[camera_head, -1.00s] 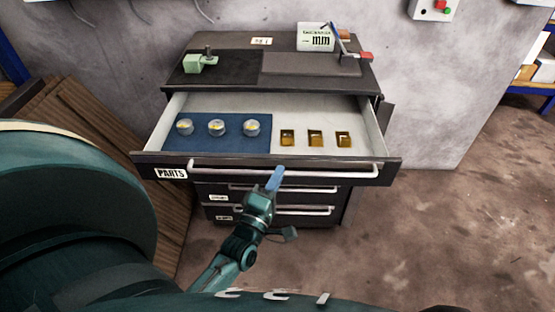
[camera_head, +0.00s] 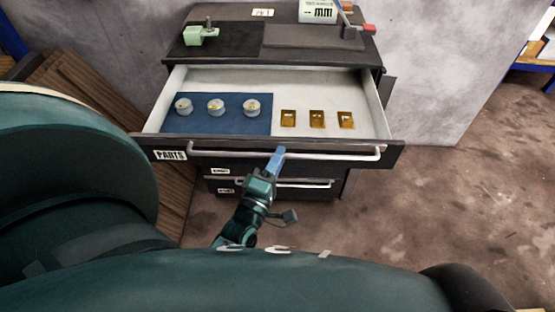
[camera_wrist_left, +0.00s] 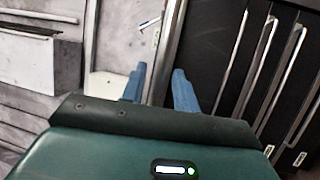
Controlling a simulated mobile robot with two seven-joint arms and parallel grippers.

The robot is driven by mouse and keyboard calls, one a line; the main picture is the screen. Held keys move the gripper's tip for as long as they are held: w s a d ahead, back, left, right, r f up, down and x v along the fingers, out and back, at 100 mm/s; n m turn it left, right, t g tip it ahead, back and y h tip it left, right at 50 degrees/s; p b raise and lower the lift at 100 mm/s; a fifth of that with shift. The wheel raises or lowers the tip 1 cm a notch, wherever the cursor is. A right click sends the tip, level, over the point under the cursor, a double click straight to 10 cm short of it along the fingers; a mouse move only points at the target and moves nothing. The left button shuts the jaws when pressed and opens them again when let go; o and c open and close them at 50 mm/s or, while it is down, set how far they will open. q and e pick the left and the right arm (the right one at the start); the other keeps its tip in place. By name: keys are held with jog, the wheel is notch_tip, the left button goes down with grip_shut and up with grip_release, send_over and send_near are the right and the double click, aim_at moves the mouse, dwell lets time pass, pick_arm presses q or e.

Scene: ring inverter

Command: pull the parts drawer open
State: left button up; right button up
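The parts drawer (camera_head: 170,154), labelled PARTS, is the top drawer of a dark cabinet and stands far out, its light interior exposed. Its pale handle bar (camera_head: 340,156) runs across the front. My left gripper (camera_head: 279,152) reaches the bar from below, near its middle. In the left wrist view the two blue fingers (camera_wrist_left: 159,84) stand a little apart, with a pale strip between them that looks like the handle. Contact on both sides is hard to see. My right gripper is out of view.
In the drawer, several round pieces lie on a blue mat (camera_head: 230,125), with brass blocks (camera_head: 317,119) to the right. Lower drawers with handles (camera_head: 300,184) are closed. A green fixture (camera_head: 200,35) stands on top. Brown panels (camera_head: 95,105) lean left; floor at right is clear.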

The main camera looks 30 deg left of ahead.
pick_arm(q)
jog(key=b+v, duration=0.2)
jog(key=v, duration=1.1)
jog(key=shift+s, duration=0.15)
jog(key=d+f+m+g+h, duration=0.2)
jog(key=d+m+g, duration=0.1)
jog(key=m, duration=0.4)
jog(key=w+d+f+m+g+h+p, duration=0.1)
jog(key=d+f+m+g+h, duration=0.1)
jog(key=m, duration=0.5)
jog(key=d+f+m+g+h+p, duration=0.1)
jog(key=d+f+m+g+h, duration=0.1)
jog(key=d+m+g, duration=0.2)
jog(key=shift+w+d+f+m+h, duration=0.1)
jog(key=shift+d+m+h, duration=0.05)
jog(key=shift+m, duration=0.8)
jog(key=shift+w+d+f+m+h, duration=0.1)
jog(key=shift+d+m+h, duration=0.1)
jog(key=shift+m, duration=0.75)
jog(key=shift+a, duration=0.1)
